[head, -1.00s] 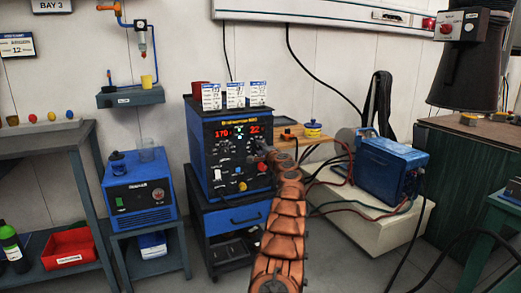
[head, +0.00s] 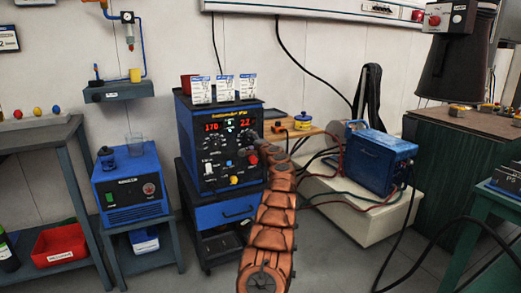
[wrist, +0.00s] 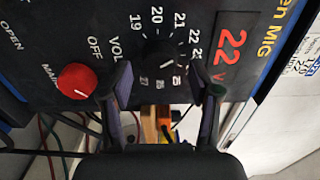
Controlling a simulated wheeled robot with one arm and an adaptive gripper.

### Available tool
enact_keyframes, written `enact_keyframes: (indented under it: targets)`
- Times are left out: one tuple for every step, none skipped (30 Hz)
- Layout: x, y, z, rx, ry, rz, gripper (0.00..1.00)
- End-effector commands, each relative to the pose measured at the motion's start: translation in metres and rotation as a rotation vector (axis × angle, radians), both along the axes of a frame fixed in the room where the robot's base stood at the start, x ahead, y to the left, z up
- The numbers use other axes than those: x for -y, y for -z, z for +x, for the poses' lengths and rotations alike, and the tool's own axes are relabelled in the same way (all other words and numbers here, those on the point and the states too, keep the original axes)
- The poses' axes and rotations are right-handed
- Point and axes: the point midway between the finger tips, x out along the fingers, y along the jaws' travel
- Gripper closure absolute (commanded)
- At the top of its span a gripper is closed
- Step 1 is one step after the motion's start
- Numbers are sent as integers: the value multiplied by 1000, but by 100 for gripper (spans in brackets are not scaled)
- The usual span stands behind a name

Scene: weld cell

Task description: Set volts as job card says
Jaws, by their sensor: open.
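The welder (head: 190,150) is a blue and black box with red displays, reading about 170 on the left and 22 on the right. In the wrist view its volts display (wrist: 230,52) reads 22 V. The black volts knob (wrist: 158,54) has a printed scale around it, and its white mark points toward the right. My gripper (wrist: 163,85) is open, its two fingers on either side of the knob; I cannot tell if they touch it. In the head view my gripper (head: 256,150) is at the panel's right edge. Three job cards (head: 225,88) stand on the welder, their print too small to read.
A red knob (wrist: 77,81) marked main sits left of my fingers in the wrist view. A wooden shelf (head: 300,133) with a yellow tin is right of the welder. A blue unit (head: 383,160) with cables stands further right, and another blue machine (head: 130,190) stands left.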

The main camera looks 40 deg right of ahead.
Motion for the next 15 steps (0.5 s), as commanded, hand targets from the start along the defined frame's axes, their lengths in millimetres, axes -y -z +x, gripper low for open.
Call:
enact_keyframes:
  targets:
    - [-2,-1,-1,0,-1,1,38]
    - [-2,-1,-2,0,-1,1,38]
    - [-3,-1,-4,0,-2,0,38]
    - [-4,-1,-5,0,-2,0,38]
    - [-4,-1,-7,0,-2,0,38]
    - [-5,-1,-8,0,-3,1,38]
    - [-6,-1,-9,0,-4,1,38]
    - [-6,-1,-11,1,-3,2,38]
    - [-7,-1,-13,1,-4,2,38]
    - [-8,-1,-15,2,-4,2,38]
    - [-9,-1,-16,2,-5,3,38]
    - [-9,0,-19,3,-4,3,38]
    - [-10,0,-20,4,-4,4,38]
    - [-11,0,-21,4,-5,5,38]
    - [-11,-1,-24,4,-2,4,38]
